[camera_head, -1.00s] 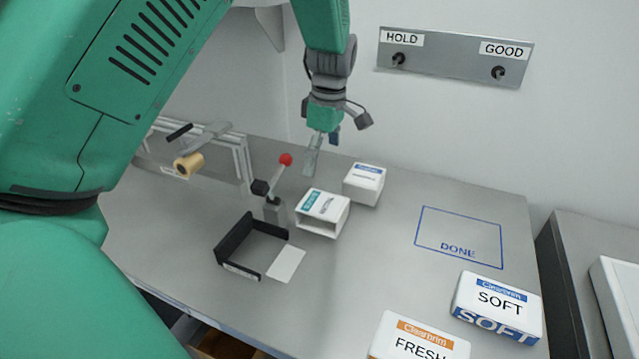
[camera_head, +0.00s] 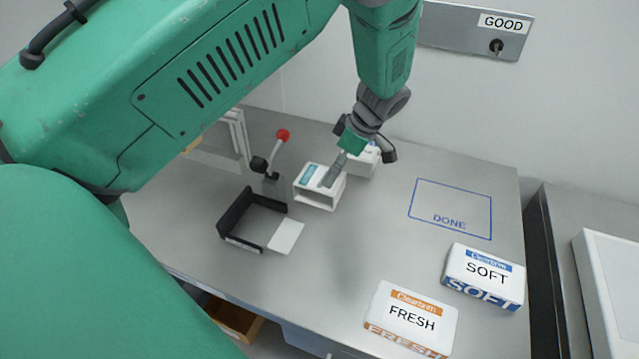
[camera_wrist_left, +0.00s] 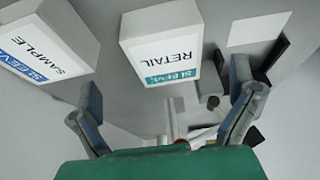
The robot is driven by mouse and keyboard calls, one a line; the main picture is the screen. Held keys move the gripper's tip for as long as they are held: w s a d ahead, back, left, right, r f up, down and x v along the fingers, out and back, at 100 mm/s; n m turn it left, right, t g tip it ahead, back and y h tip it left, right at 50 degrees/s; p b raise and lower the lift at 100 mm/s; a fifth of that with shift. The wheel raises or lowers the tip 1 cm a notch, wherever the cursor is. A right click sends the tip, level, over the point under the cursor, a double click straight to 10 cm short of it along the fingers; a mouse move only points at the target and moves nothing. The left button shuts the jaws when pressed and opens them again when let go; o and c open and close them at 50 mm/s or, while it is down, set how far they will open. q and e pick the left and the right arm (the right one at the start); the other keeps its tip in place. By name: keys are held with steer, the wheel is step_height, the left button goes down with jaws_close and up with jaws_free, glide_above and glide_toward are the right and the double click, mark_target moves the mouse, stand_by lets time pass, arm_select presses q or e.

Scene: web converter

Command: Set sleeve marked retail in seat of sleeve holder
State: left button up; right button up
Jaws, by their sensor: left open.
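The white retail sleeve (camera_head: 312,196) has a teal label and an open end, and stands on the bench beside the sleeve holder. Its word RETAIL reads clearly in the left wrist view (camera_wrist_left: 165,50). The black sleeve holder (camera_head: 234,214) is an angled frame to its left, with a white plate (camera_head: 286,236) at its right side. My left gripper (camera_head: 334,172) is open and empty above the retail sleeve. In the left wrist view its fingers (camera_wrist_left: 165,105) are spread wide, with the sleeve ahead of them. My right gripper is not in view.
The sample sleeve (camera_wrist_left: 50,40) stands close beside the retail one, partly hidden by my gripper in the head view. A red-knobbed lever (camera_head: 282,136) rises behind the holder. FRESH (camera_head: 411,318) and SOFT (camera_head: 484,276) packs lie at front right. The DONE outline (camera_head: 451,208) is empty.

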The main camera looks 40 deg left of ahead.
mark_target(320, 186)
arm_select(q)
steer(key=f, duration=0.2)
steer(key=f+p, duration=0.1)
steer(key=shift+s+a+f, duration=0.25)
steer(key=shift+s, duration=0.15)
steer(key=shift+d+f, duration=0.1)
steer(key=shift+f, duration=0.25)
steer(key=shift+a, duration=0.3)
steer(key=c, duration=1.2)
